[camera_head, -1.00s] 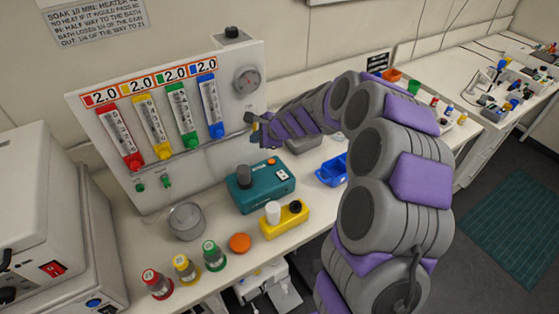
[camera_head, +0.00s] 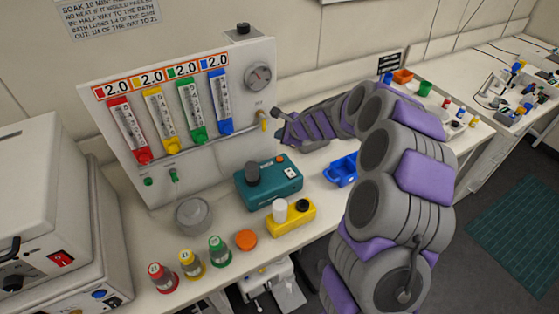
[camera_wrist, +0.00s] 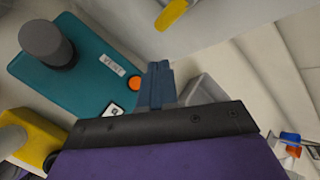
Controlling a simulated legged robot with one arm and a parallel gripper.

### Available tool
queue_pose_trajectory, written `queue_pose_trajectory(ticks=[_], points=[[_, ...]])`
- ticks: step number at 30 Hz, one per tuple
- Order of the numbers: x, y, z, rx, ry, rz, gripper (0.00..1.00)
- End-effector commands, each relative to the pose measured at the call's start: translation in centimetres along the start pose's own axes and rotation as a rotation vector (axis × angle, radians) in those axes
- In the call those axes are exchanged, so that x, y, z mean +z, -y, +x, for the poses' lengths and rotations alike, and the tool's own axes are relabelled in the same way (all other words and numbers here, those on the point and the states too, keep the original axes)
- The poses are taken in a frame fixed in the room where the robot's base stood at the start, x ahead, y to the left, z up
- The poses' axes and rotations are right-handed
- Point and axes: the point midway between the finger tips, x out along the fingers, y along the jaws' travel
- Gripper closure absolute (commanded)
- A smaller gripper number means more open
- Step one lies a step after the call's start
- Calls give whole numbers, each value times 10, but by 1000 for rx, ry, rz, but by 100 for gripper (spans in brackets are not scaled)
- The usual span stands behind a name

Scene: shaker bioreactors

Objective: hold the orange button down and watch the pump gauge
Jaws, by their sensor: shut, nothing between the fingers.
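A teal pump box (camera_head: 257,187) with a dark grey cylinder on top stands on the bench. In the wrist view its orange button (camera_wrist: 134,83) is beside a VENT label (camera_wrist: 112,64). The round gauge (camera_head: 258,77) is on the upright panel above; its reading is too small to tell. My gripper (camera_head: 278,115) is above and behind the teal box, right of the panel's yellow lever (camera_head: 262,122). In the wrist view my shut, empty fingers (camera_wrist: 158,72) show just right of the orange button; contact cannot be told.
A yellow block (camera_head: 290,219) with a white cap and black knob stands in front of the teal box. A separate orange disc (camera_head: 246,240) lies by several capped bottles. A blue tray (camera_head: 341,171) is to the right. The panel (camera_head: 110,80) carries several coloured flow tubes.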

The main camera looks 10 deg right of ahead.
Motion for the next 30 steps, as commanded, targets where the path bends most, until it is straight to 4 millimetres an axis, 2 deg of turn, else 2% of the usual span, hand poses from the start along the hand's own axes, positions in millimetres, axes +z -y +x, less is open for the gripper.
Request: queue_pose_trajectory(ticks=[18,30], points=[[-36,-37,50,2,1,0,100],[-40,-40,54,1,0,-1,100]])
